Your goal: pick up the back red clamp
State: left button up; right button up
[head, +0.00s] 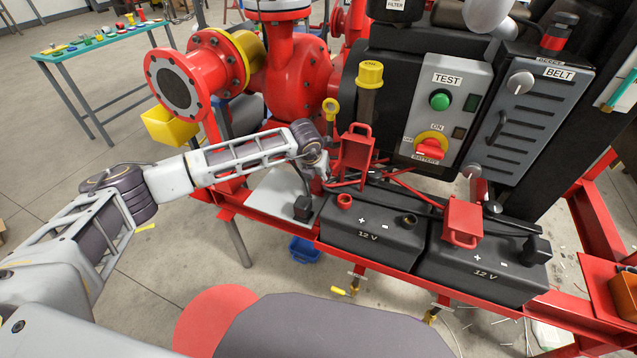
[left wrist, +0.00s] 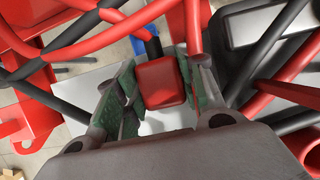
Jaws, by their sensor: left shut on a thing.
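In the left wrist view a red block-shaped clamp (left wrist: 164,84) with a dark stem sits between the green-padded fingers of my left gripper (left wrist: 152,92). The fingers are shut on its two sides, and I take it for the back red clamp. In the head view my left gripper (head: 325,174) is at the back left corner of the left battery (head: 370,235), and it hides most or all of the clamp. The left battery's red post (head: 344,202) shows uncovered. My right gripper is not in view.
A raised red flap with a loop (head: 355,150) stands just right of my left gripper. A second red flap (head: 462,220) lies over the right battery (head: 480,272). A black clamp (head: 302,207) rests near the pale plate (head: 270,190). Red cables crowd the wrist view.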

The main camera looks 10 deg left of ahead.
pick_arm(q)
jog(key=shift+r, duration=0.15)
jog(key=shift+r, duration=0.55)
notch_tip(320, 180, up, 7)
jog(key=shift+f+p, duration=0.1)
jog(key=shift+p, duration=0.2)
jog(key=shift+r, duration=0.9)
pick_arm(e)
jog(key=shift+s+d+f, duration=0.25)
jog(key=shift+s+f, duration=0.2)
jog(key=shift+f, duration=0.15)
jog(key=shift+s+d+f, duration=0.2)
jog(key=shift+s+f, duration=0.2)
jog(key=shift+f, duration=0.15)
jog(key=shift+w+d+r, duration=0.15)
